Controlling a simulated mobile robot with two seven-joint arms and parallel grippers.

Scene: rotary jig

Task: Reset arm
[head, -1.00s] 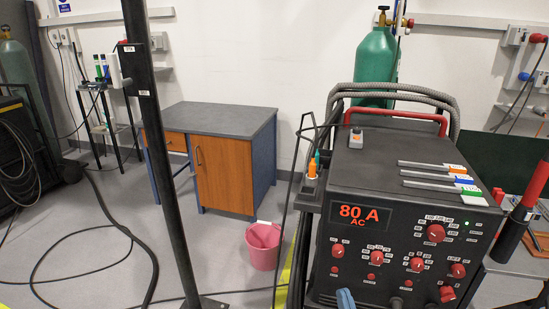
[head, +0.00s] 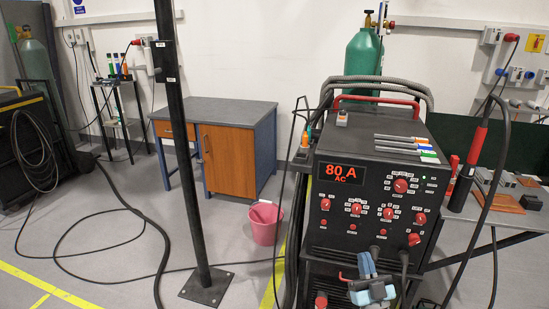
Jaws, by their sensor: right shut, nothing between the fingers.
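My right gripper (head: 367,258) shows at the bottom of the head view. Its two blue-grey fingers point up and lie close together, with a pale body below them. It is shut with nothing between the fingers. The fingertips overlap the lower front of the black welding machine (head: 322,222), close to its cable sockets; I cannot tell whether they touch it. The machine's display reads 80 A AC. My left gripper is out of view.
A dark post (head: 180,150) stands on a floor plate left of the machine. A pink bucket (head: 264,222) is beside a desk (head: 225,110). A black cable (head: 65,258) lies on the floor. A red-and-black cylinder (head: 467,170) stands at the right, near a hanging cable (head: 487,210).

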